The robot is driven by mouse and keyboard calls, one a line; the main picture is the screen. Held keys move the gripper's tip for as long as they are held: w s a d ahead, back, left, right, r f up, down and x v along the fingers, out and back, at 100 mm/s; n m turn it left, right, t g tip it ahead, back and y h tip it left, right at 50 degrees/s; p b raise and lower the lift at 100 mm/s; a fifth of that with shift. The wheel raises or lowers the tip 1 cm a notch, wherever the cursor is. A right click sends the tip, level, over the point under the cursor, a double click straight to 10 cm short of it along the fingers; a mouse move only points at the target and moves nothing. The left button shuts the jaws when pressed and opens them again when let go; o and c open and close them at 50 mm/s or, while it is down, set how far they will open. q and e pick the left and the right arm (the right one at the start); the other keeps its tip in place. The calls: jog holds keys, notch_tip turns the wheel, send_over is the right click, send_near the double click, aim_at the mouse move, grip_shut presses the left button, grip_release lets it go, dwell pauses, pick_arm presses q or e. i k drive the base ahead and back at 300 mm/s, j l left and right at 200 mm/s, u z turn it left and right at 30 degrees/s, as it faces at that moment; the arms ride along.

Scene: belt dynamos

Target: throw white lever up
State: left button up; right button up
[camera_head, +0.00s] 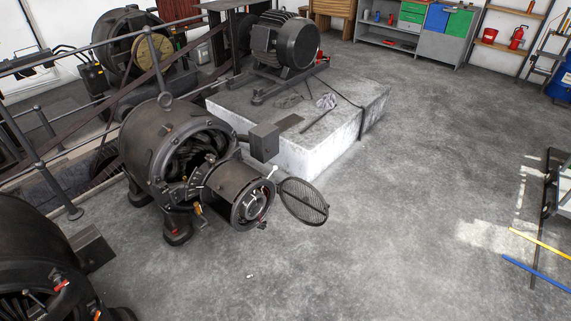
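A dark belt dynamo (160,140) stands left of centre, with a smaller cylinder (238,193) sticking out of its front. A small white lever (272,172) shows at the upper right of this cylinder's open end, pointing up and to the right. It is too small to tell its exact setting. A round mesh cover (303,201) hangs open on the right of the cylinder. Neither of my grippers is in view.
Another dark machine (35,265) stands at the lower left. Metal railings (45,170) run behind the dynamo. A concrete block (310,150) carries a motor (285,42). A dark frame (550,190) stands at the right edge. The floor in front and to the right is mostly clear.

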aim_at(276, 167)
jog(key=i+l+u, duration=0.15)
jog(key=i, duration=0.65)
jog(key=i+j+z, duration=0.15)
jog(key=i, duration=1.15)
jog(key=i+l, duration=0.35)
jog(key=i+l+z, duration=0.05)
